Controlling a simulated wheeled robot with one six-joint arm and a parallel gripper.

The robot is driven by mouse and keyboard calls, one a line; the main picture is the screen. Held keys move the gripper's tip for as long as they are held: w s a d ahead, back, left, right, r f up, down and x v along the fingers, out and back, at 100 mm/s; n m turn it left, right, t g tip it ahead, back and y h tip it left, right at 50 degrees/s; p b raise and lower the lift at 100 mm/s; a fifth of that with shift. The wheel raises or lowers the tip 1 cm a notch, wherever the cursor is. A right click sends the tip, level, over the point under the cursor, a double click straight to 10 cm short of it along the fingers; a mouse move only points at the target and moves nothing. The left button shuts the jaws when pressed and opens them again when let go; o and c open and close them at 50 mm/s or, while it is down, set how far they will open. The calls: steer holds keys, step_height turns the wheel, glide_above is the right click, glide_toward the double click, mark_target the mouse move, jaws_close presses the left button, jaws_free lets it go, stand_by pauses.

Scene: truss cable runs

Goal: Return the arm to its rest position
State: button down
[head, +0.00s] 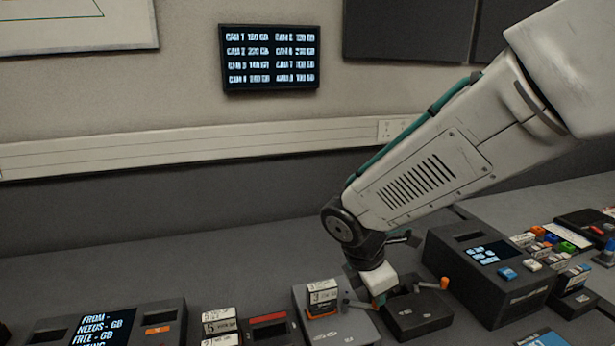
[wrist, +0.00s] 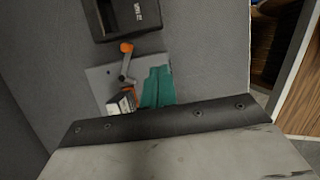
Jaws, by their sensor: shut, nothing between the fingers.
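My arm reaches down from the upper right in the head view. My gripper (head: 379,299) points down over the desk, between a grey device (head: 340,325) and a black box with an orange-tipped lever (head: 418,312). In the wrist view my gripper's teal fingers (wrist: 158,87) are together, with nothing seen between them. They are beside a small labelled cartridge (wrist: 121,104) and a grey lever with an orange knob (wrist: 126,47). Whether the fingertips touch the grey device is hard to tell.
A labelled cartridge (head: 323,296) stands in the grey device. A screen unit (head: 108,325) and stacked cartridges (head: 220,325) are at left. A dark console (head: 490,265) and coloured cartridges (head: 550,240) are at right. The desk behind is clear up to the wall.

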steer(key=s+d+r+m+y, duration=0.1)
steer(key=s+d+r+m, duration=0.4)
steer(key=s+m, duration=0.5)
steer(key=s+d+r+m+y, duration=0.2)
steer(key=s+d+r+m, duration=0.4)
steer(key=s+m, duration=0.4)
steer(key=shift+d+r+m+y, duration=0.25)
steer(key=shift+d+m+y, duration=0.05)
steer(key=shift+d+m, duration=0.35)
